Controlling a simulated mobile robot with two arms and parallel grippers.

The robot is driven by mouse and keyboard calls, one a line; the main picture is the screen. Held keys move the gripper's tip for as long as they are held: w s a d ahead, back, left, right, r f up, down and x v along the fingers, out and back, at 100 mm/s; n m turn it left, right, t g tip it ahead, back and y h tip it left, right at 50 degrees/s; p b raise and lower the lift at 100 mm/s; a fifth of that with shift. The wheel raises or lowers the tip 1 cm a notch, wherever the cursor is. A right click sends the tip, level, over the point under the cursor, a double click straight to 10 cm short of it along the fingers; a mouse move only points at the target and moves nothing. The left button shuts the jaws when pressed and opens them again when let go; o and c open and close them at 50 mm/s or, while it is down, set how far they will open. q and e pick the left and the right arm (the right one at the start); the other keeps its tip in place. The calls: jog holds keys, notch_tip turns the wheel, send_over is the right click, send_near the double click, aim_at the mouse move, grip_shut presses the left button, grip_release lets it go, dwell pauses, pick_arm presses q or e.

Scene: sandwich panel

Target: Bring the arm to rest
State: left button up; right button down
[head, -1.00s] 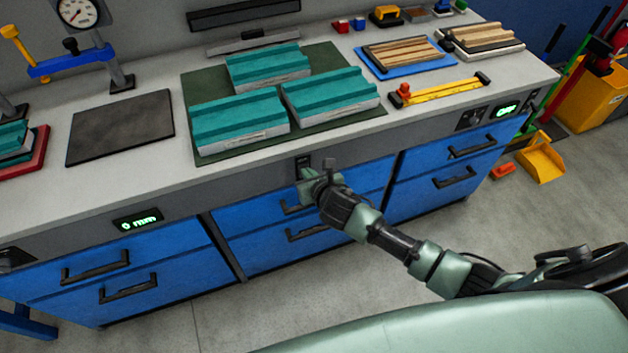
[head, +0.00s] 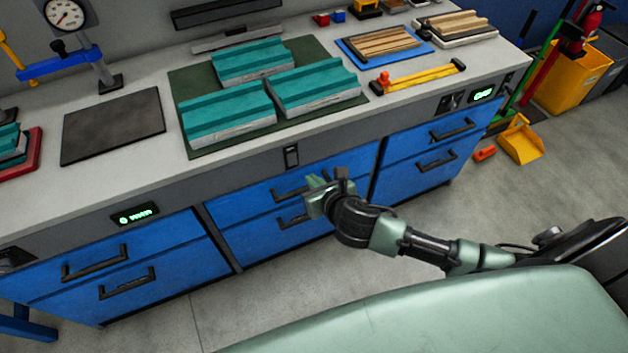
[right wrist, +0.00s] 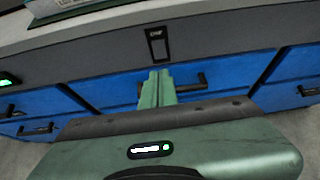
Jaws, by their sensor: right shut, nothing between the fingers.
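My right gripper (head: 318,190) is shut and empty in the head view, in front of the blue drawers and below the bench's front edge. In the right wrist view its closed fingers (right wrist: 157,89) point toward the drawer fronts, just below a dark switch plate (right wrist: 158,44). That switch plate also shows in the head view (head: 291,156), above and left of the gripper, with a gap between them. My left gripper is in neither view.
The workbench (head: 240,170) holds several teal sandwich panels (head: 228,112) on a green mat (head: 190,84), a dark plate (head: 113,125) and a yellow clamp (head: 425,77). Drawer handles (head: 290,190) stick out close to the gripper.

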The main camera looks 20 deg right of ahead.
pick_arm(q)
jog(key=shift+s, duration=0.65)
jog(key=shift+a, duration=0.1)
